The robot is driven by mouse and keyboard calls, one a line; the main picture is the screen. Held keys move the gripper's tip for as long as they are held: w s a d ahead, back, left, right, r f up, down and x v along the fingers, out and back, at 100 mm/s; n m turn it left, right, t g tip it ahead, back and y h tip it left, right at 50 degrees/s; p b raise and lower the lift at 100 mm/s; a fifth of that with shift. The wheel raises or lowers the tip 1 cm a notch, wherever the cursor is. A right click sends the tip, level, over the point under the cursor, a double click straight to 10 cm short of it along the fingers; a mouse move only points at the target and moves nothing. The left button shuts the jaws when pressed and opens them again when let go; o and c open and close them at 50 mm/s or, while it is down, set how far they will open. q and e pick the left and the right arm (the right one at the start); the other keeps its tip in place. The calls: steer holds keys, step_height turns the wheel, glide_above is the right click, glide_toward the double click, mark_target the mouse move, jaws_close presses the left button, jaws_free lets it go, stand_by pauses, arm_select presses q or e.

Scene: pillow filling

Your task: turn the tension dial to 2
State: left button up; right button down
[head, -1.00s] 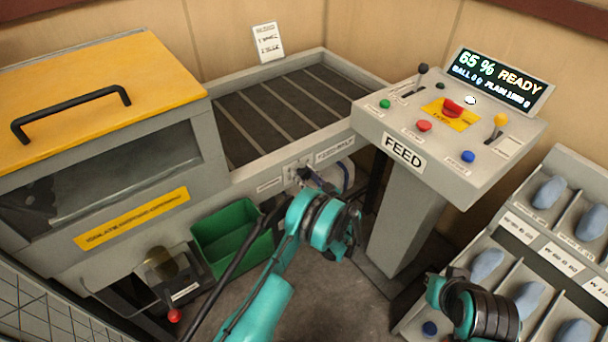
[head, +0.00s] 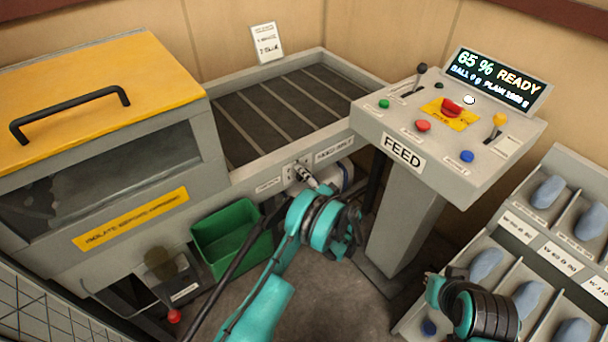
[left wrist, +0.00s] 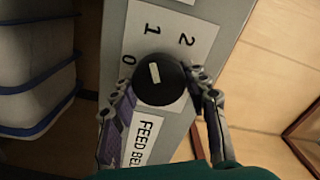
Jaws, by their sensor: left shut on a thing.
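The tension dial (left wrist: 160,80) is a round black knob with a white mark, on a white plate printed 0, 1 and 2. Its mark slants up-left, between 0 and 1. Part of a "FEED BEL" label (left wrist: 146,140) shows below it. My left gripper (left wrist: 164,98) has a finger on each side of the dial and is shut on it. In the head view my left gripper (head: 306,178) reaches the machine's front panel, and its fingers largely hide the dial. My right arm's wrist end is at the lower right; its fingers cannot be made out.
A slatted feed bed (head: 285,112) lies above the panel. A grey FEED console (head: 385,125) with buttons, levers and a screen reading "65 % READY" stands to the right. A green bin (head: 232,240) is below left. Slanted compartments with blue pieces (head: 548,192) are at the right.

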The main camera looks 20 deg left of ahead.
arm_select(q)
steer(key=m, duration=0.5)
steer(key=shift+f+m, duration=0.1)
steer(key=shift+m, duration=0.2)
steer(key=m, duration=0.5)
steer(key=shift+f, duration=0.15)
steer(key=shift+m, duration=0.4)
steer(key=o, duration=1.1)
steer(key=shift+d, duration=0.1)
steer(key=v, duration=1.2)
